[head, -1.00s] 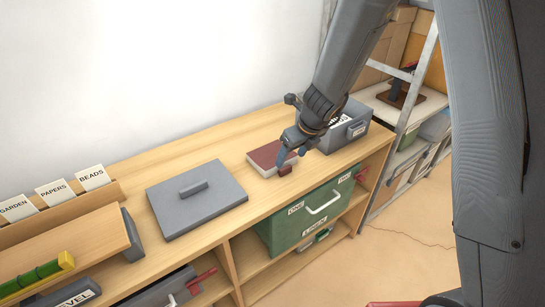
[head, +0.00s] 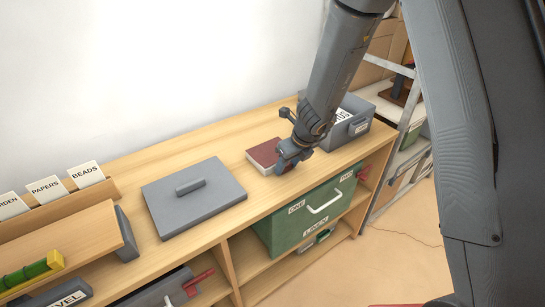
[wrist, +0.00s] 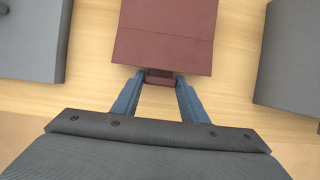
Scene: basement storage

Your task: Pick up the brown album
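The brown album (head: 264,154), reddish with pale page edges, lies flat on the wooden shelf top. In the wrist view the album (wrist: 165,38) is straight ahead, with a small brown tab (wrist: 159,80) on its near edge. My gripper (head: 284,163) is at the album's near right edge, partly hiding it in the head view. In the wrist view the two blue fingers of my gripper (wrist: 160,77) stand apart, one on each side of the tab. Firm contact with the tab is not clear.
A grey lid (head: 195,197) with a handle lies left of the album. An open grey bin (head: 348,134) stands close on the right. A green bin (head: 283,235) sits on the shelf below. Bare wood lies between album and lid.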

